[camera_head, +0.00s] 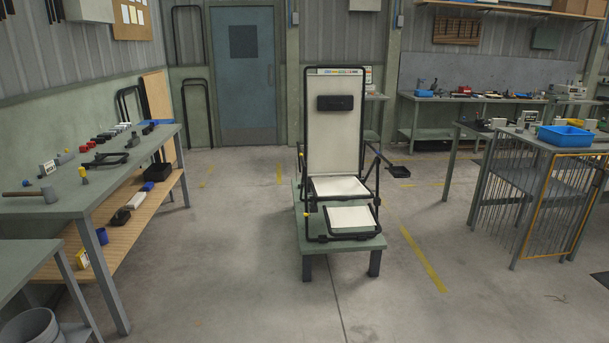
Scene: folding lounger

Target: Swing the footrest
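The folding lounger (335,130) stands on a low green platform (313,247) near the middle of the head view. Its tall cream backrest is upright and carries a black headrest pad (335,103). The cream seat (339,187) is below the backrest. The footrest (351,220) is a cream panel in a black frame at the near end, low over the platform. It looks roughly flat, but its exact angle is hard to tell. Black tube armrests stand at both sides. Neither of my grippers shows in this view.
A green workbench (80,197) with tools stands at left, a grey bucket (30,328) at bottom left. A table with a blue bin (565,136) and wire-mesh panels stands at right. The concrete floor (220,270) around the platform is clear. A blue door (243,75) is behind.

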